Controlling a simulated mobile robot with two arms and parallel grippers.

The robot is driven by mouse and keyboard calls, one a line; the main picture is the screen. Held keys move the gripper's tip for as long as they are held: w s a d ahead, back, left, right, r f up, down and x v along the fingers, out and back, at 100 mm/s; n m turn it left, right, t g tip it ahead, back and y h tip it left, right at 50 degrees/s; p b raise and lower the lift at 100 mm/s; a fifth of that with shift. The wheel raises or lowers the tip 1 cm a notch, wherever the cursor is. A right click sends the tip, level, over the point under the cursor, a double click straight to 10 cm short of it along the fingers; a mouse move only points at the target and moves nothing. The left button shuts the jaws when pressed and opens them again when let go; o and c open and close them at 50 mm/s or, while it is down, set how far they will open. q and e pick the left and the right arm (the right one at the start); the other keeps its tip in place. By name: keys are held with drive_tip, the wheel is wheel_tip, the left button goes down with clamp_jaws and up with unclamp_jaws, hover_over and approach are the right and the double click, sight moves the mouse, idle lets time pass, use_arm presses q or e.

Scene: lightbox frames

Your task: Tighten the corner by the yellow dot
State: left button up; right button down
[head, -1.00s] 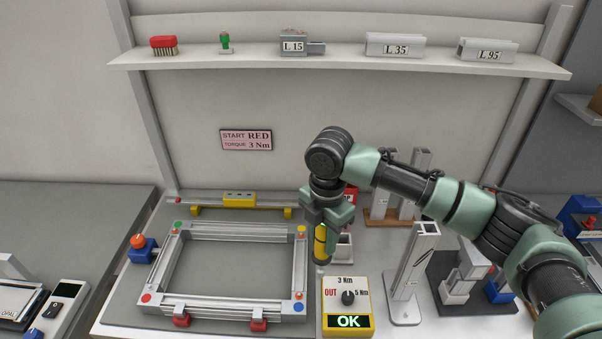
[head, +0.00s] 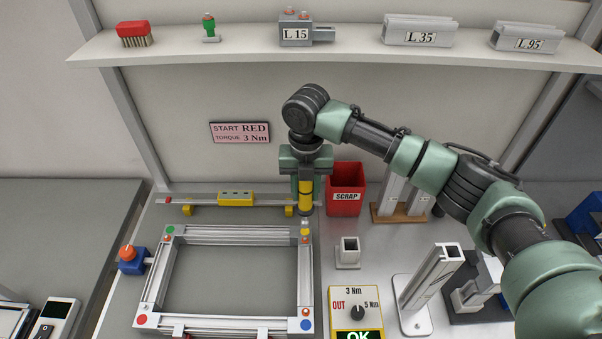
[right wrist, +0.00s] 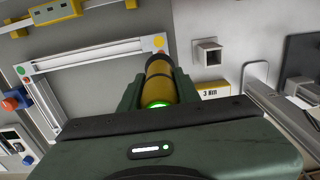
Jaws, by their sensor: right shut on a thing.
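My right gripper (head: 305,182) is shut on a yellow driver with dark bands (head: 305,197), held upright. The aluminium frame (head: 228,322) lies on the bench with a coloured dot at each corner. The driver is over its back right corner, by the yellow dot (head: 304,232); I cannot tell whether the tip touches the screw. In the right wrist view the driver (right wrist: 160,82) points towards the yellow dot (right wrist: 158,41), and a green light glows at its near end. The green dot (head: 170,230), red dot (head: 142,320) and blue dot (head: 306,325) mark the other corners. My left gripper is out of view.
A torque box (head: 341,300) stands right of the frame, its display partly cut off. A square tube piece (head: 348,254), a red scrap bin (head: 345,205) and a leaning profile (head: 432,275) are to the right. A sign (head: 240,132) reads START RED, TORQUE 3 Nm.

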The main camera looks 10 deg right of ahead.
sight(306, 204)
drive_tip(key=shift+w+r, duration=0.1)
drive_tip(key=shift+s+r, duration=0.1)
drive_tip(key=shift+s, duration=0.15)
drive_tip(key=shift+s+r, duration=0.3)
drive_tip(key=shift+s, duration=0.35)
drive_tip(key=shift+w, duration=0.15)
drive_tip(key=f, duration=0.2)
drive_tip(key=shift+w+f+b, duration=0.25)
drive_tip(key=shift+f+b, duration=0.05)
drive_tip(key=shift+f, duration=0.4)
drive_tip(key=shift+s+f+b, duration=0.1)
drive_tip(key=shift+f+b, duration=0.2)
drive_tip(key=shift+f, duration=0.1)
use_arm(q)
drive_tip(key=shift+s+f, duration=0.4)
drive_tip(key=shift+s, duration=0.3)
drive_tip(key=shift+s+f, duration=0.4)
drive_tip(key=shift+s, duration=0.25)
use_arm(e)
drive_tip(key=shift+f, duration=0.45)
